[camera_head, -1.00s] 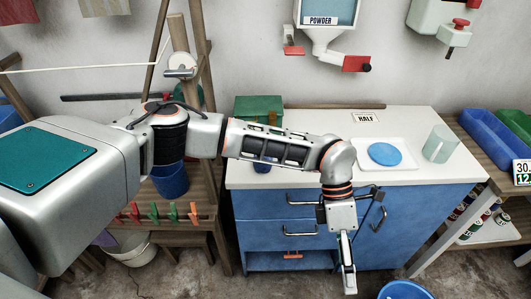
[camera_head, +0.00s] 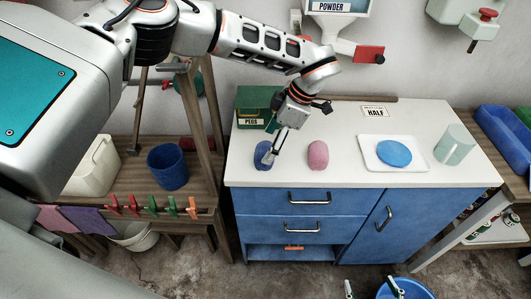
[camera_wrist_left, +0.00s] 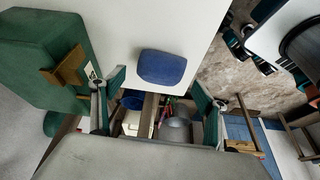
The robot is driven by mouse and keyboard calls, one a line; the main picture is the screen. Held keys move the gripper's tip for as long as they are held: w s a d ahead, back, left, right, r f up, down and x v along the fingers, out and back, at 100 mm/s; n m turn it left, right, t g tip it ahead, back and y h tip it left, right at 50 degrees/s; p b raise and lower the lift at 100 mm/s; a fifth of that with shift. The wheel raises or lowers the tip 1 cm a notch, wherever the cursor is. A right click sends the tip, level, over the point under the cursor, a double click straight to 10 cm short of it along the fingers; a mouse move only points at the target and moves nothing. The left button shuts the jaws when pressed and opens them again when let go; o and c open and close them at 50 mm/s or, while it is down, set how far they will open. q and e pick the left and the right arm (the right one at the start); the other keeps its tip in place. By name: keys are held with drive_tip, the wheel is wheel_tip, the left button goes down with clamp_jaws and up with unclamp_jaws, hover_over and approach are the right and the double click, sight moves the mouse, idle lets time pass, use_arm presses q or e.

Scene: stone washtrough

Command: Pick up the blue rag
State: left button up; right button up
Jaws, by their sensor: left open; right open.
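The blue rag (camera_head: 262,160) is a small rounded dark-blue pad on the white countertop, left of a pink one. In the left wrist view, the blue rag (camera_wrist_left: 162,67) shows whole, just beyond and between the fingers. My left gripper (camera_head: 273,150) is over it, pointing down, and hides part of it in the head view. The left gripper's fingers are spread wide in the wrist view (camera_wrist_left: 158,95), with nothing between them. My right gripper (camera_head: 372,288) shows only its two spread fingertips at the bottom edge, far from the rag.
A pink pad (camera_head: 318,155) lies right of the rag. A green PEGS box (camera_head: 252,107) stands behind it. A white tray (camera_head: 372,163) with a blue disc and a pale cup (camera_head: 454,146) are further right. A blue bucket (camera_head: 420,291) is on the floor.

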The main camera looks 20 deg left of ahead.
sight(266, 148)
use_arm(q)
drive_tip(key=shift+x, duration=1.85)
drive_tip(key=c, duration=1.1)
drive_tip(key=shift+c, duration=0.2)
drive_tip(key=shift+r, duration=0.15)
